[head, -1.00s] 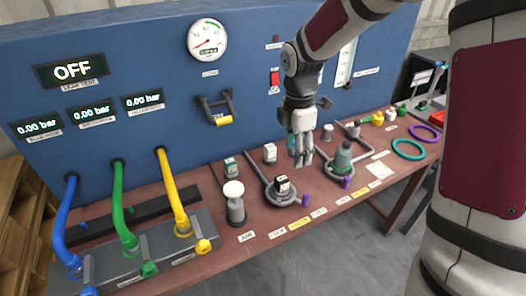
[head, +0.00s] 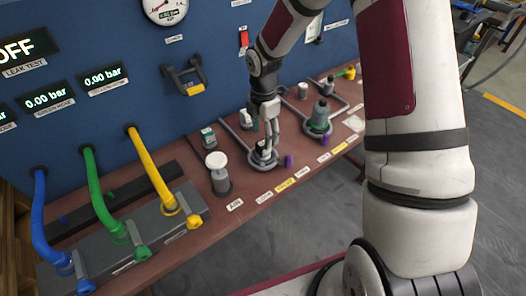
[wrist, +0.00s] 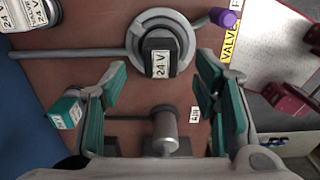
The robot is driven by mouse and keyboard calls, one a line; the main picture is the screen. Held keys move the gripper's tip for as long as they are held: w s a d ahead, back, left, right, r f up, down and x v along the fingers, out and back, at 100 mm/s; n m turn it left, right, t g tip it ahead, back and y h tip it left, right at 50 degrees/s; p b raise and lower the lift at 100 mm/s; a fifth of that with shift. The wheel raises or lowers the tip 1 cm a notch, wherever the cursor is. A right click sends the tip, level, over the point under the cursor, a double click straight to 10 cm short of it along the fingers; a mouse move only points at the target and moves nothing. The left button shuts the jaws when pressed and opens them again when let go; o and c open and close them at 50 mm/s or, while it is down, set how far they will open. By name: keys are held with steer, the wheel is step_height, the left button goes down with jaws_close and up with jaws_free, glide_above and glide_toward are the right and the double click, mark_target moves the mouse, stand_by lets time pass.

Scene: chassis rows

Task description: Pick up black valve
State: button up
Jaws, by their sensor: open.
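The black valve (wrist: 160,58), a dark block with a "24 V" label, sits on a round grey fitting (wrist: 185,25) on the bench. In the head view the black valve (head: 264,144) is partly hidden behind my fingers. My gripper (wrist: 160,88) is open, its teal-padded fingers spread wide. In the wrist view the valve lies just beyond the fingertips, between their lines, with nothing held. In the head view my gripper (head: 268,122) points down just above the valve; whether it touches cannot be told.
A white-topped cylinder (head: 218,170) stands left of the valve. A teal labelled block (wrist: 65,112) is near the left finger. A purple handle (head: 288,160) sticks out front right. A green valve (head: 320,115) stands to the right. The blue panel (head: 130,120) rises behind.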

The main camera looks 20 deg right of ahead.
mark_target(263, 143)
step_height(263, 143, down, 5)
steer(key=shift+a+r+p, duration=0.1)
steer(key=shift+a+p, duration=0.05)
steer(key=shift+p, duration=0.25)
steer(key=shift+c, duration=0.6)
jaws_close()
